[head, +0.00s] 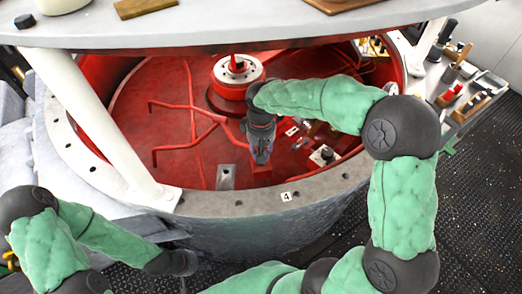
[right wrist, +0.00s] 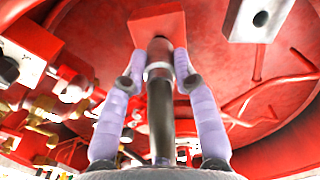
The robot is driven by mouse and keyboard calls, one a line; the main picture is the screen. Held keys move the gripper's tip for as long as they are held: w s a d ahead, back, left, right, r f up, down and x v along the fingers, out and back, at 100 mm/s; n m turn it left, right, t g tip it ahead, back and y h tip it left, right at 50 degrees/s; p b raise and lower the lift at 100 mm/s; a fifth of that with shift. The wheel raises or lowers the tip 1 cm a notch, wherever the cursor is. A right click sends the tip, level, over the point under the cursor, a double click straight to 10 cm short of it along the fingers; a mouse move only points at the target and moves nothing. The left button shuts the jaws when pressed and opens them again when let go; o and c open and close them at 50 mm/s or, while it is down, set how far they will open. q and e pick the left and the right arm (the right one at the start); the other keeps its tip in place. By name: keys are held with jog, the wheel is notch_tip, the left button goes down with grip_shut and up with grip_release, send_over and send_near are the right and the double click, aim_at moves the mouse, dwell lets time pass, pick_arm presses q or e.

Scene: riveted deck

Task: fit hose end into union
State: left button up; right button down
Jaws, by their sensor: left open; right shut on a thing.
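My right gripper (right wrist: 160,82) is shut around a dark hose (right wrist: 160,125) in the right wrist view, a pale purple finger on each side. The hose end (right wrist: 159,52) has a light metal collar below its dark tip and points away from the camera. The tip overlaps a square red block (right wrist: 157,25); I cannot tell whether they touch or whether this block is the union. In the head view the right gripper (head: 262,152) reaches down inside the red-lined drum, and the hose is hidden. My left gripper (head: 184,264) is open and empty, low outside the drum.
The drum's grey rim (head: 240,198) surrounds the work area, with red pipes (head: 190,145) on its floor. A grey bracket (right wrist: 258,18) is at upper right in the wrist view. Brass fittings (right wrist: 40,128) crowd the left. A white post (head: 95,125) stands at the drum's left.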

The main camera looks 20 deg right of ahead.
jog(key=shift+f+b, duration=0.3)
jog(key=shift+f, duration=0.6)
dwell(0.7)
jog(key=c, duration=0.9)
grip_release()
jog(key=shift+r, duration=0.15)
notch_tip(320, 180, up, 12)
jog(key=shift+f, duration=0.15)
